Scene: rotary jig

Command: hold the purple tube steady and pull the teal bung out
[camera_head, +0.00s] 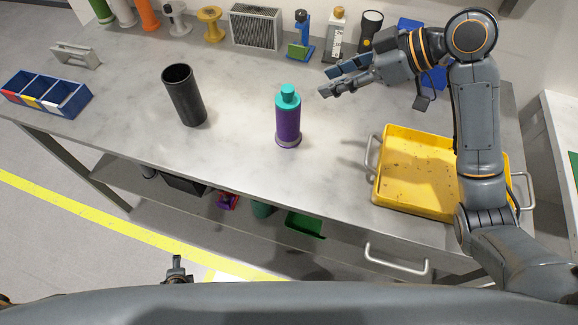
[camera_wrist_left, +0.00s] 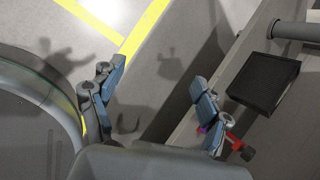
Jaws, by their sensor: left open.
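The purple tube (camera_head: 288,122) stands upright on the grey table, near its middle. The teal bung (camera_head: 288,93) sits in its top, above a teal band. My right gripper (camera_head: 327,82) is to the right of the bung, apart from it, with its fingers pointing left toward it. Its fingers are parted with nothing between them. My left gripper (camera_head: 177,266) is low at the bottom of the head view, in front of the table and far from the tube. In the left wrist view its two fingers (camera_wrist_left: 157,92) are spread wide and empty above the floor.
A black cylinder (camera_head: 184,96) stands left of the tube. A yellow tray (camera_head: 415,175) lies to the right, under my right arm. A blue divided bin (camera_head: 47,93) is at the far left. Spools, a grey box (camera_head: 256,27) and bottles line the back. The table front is clear.

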